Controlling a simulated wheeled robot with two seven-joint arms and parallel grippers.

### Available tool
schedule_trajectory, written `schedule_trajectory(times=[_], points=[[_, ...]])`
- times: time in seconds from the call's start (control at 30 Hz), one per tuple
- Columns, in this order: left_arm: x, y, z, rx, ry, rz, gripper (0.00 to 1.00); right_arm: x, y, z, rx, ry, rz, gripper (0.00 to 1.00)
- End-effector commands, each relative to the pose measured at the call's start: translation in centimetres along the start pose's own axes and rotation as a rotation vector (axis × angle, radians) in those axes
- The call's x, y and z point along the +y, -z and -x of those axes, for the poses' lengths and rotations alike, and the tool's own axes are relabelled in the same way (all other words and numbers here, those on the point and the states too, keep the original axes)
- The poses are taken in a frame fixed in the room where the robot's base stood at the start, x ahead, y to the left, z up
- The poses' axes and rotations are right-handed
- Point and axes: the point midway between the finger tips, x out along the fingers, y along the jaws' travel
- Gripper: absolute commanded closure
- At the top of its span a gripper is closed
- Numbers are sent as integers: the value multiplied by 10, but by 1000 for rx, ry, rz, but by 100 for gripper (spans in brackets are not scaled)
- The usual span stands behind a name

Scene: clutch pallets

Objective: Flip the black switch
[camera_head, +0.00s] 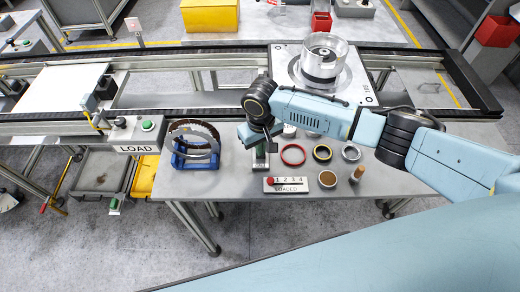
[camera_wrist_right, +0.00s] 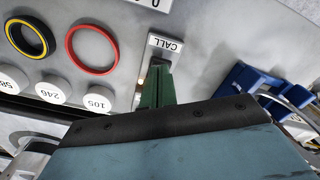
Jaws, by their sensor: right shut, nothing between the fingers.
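My right gripper (camera_head: 261,154) points down over the grey table, its green fingers together and empty. In the right wrist view its closed fingers (camera_wrist_right: 157,80) reach to a small panel with a white CALL label (camera_wrist_right: 165,43). A small dark part (camera_wrist_right: 159,62), perhaps the black switch, shows right at the fingertips; I cannot tell whether they touch it. The fingers hide most of that panel. A separate black knob (camera_head: 120,122) stands on the LOAD panel (camera_head: 137,148), beside a green button (camera_head: 148,126). My left gripper is not in view.
A blue stand with a ring (camera_head: 194,146) is left of the gripper. Red (camera_head: 293,154) and yellow-black (camera_head: 322,152) rings lie to its right, with white discs marked 105 (camera_wrist_right: 97,101) and 246 (camera_wrist_right: 53,89) close by. The LOADED counter (camera_head: 289,184) is in front. A conveyor (camera_head: 210,113) runs behind.

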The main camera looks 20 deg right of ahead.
Motion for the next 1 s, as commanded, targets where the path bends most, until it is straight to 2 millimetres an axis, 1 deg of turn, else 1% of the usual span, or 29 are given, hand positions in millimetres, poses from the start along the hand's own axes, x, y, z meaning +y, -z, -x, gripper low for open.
schedule_trajectory(times=[1.0], points=[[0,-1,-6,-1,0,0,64,0,0,-14,0,0,0,100]])
